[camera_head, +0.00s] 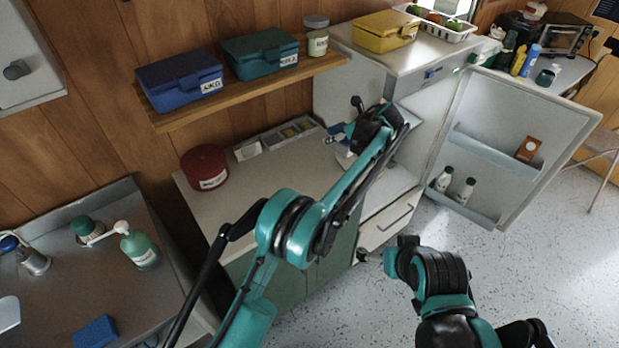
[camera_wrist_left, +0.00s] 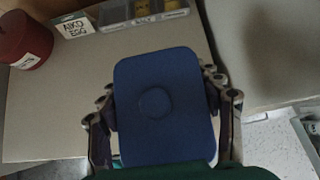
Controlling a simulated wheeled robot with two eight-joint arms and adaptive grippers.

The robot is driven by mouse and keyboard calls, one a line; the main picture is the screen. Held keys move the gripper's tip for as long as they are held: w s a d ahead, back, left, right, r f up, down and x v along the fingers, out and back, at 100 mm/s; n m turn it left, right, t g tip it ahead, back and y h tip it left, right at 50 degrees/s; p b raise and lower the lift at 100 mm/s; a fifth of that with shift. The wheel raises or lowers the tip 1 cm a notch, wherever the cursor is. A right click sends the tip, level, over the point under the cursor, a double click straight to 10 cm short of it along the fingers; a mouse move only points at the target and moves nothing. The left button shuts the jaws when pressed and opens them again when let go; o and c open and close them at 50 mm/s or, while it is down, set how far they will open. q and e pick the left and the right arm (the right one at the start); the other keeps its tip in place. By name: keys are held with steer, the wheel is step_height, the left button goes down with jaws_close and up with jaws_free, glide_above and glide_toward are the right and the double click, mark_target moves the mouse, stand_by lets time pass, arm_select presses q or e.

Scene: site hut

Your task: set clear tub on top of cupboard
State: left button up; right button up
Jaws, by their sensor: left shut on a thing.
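My left gripper (camera_head: 345,137) is shut on a tub with a blue lid (camera_wrist_left: 165,85), held above the worktop's right end beside the open fridge. In the left wrist view the fingers (camera_wrist_left: 163,115) grip its two sides. The lid is a rounded rectangle with a round mark and faces the camera, so the clear body is hidden. In the head view only a small part of the tub (camera_head: 337,132) shows past the arm. The cupboard (camera_head: 292,285) has green doors and a pale top (camera_head: 265,185).
On the cupboard top stand a dark red tin (camera_head: 205,168) and a divided tray (camera_head: 282,137) near the wall. The middle of the top is clear. A shelf (camera_head: 250,92) with boxes hangs above. The white fridge door (camera_head: 490,150) stands open at right.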

arm_select(q)
steer(key=shift+a+f, duration=0.1)
steer(key=shift+f, duration=0.2)
steer(key=s+a+f+b, duration=0.1)
steer(key=a+f, duration=0.1)
steer(key=a, duration=0.1)
steer(key=s+a+f+b, duration=0.1)
steer(key=a+f, duration=0.1)
steer(key=a, duration=0.2)
steer(key=s+a+f+b, duration=0.1)
steer(key=a+f, duration=0.1)
steer(key=a, duration=0.1)
steer(key=shift+a+f, duration=0.35)
steer(key=shift+f+b, duration=0.95)
steer(key=shift+f, duration=0.95)
steer(key=shift+f, duration=0.2)
steer(key=o, duration=1.4)
